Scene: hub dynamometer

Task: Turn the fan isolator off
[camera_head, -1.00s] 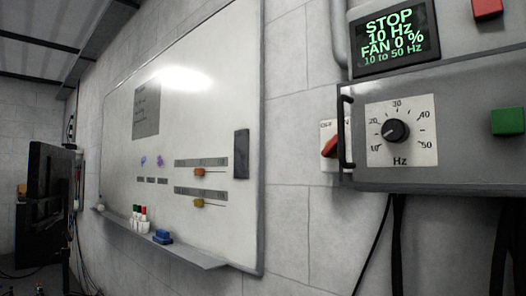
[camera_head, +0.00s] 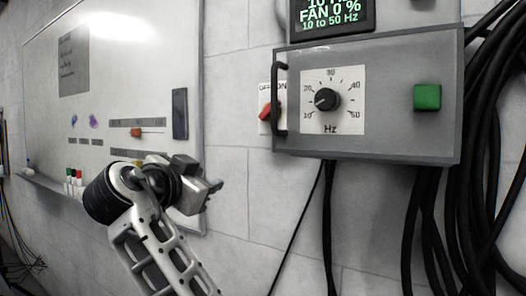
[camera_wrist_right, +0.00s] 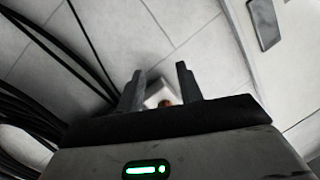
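The fan isolator is a small white plate (camera_head: 265,126) marked OFF and ON with a red handle (camera_head: 266,110), on the wall at the left edge of the grey control box. The handle slants, and the box's black grab bar partly covers the plate. My right gripper (camera_head: 216,187) is below and left of the isolator, apart from it. In the right wrist view its two fingers (camera_wrist_right: 159,88) stand apart with nothing held. The isolator's white plate (camera_wrist_right: 155,91) and red handle (camera_wrist_right: 165,103) show between them, partly hidden by the gripper body. My left gripper is not in view.
The grey control box (camera_head: 390,140) carries a Hz dial (camera_head: 327,99), a green button (camera_head: 427,97) and a black grab bar (camera_head: 280,100). Black cables (camera_head: 460,200) hang at right. A whiteboard (camera_head: 150,60) is at left.

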